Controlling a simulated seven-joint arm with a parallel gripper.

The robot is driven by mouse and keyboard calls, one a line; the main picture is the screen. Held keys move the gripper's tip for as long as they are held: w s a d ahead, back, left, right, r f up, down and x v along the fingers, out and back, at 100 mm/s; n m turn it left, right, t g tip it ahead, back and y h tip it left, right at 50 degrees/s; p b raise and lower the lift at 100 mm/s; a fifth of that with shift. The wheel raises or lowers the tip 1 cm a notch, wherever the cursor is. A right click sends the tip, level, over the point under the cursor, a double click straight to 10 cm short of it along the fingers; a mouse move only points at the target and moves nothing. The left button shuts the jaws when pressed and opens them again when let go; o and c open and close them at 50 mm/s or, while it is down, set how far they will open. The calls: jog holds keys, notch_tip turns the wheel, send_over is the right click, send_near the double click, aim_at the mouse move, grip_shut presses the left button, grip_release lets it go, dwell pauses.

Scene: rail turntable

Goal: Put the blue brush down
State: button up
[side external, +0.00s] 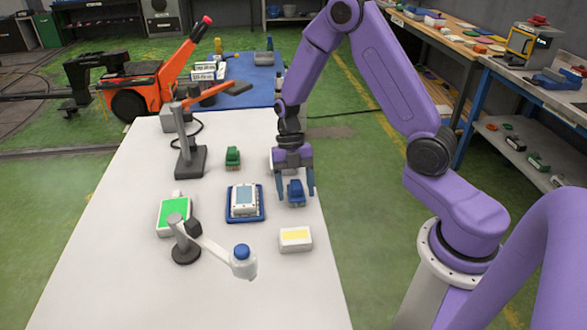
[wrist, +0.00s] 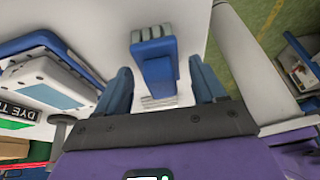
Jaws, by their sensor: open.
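The blue brush (side external: 296,190) is at the right side of the white table, between the two fingers of my gripper (side external: 297,196). It looks to be resting on the table top, though its contact is hard to see. In the wrist view the brush (wrist: 156,62) has a blue body and pale bristle-like parts. My gripper (wrist: 160,70) is open around it, with gaps visible between the brush and both blue fingers.
A white device in a blue tray (side external: 262,203) sits just left of the brush. A yellow-topped white block (side external: 295,239) is nearer the camera. A green brush (side external: 232,157) and a dark grey stand (side external: 190,162) are farther left. The white table (side external: 120,270) is bare at front left.

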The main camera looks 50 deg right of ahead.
jog(key=v, duration=1.2)
jog(key=s+a+r+m+t+h, duration=0.1)
jog(key=s+a+r+m+h, duration=0.2)
jog(key=s+a+m, duration=0.7)
jog(key=s+d+m+t, duration=0.2)
jog(key=s+m, duration=0.2)
jog(key=s, duration=1.2)
jog(key=shift+s+d+r+t+y, duration=0.2)
jog(key=shift+s+r+t+y, duration=0.1)
jog(key=shift+r+t, duration=0.1)
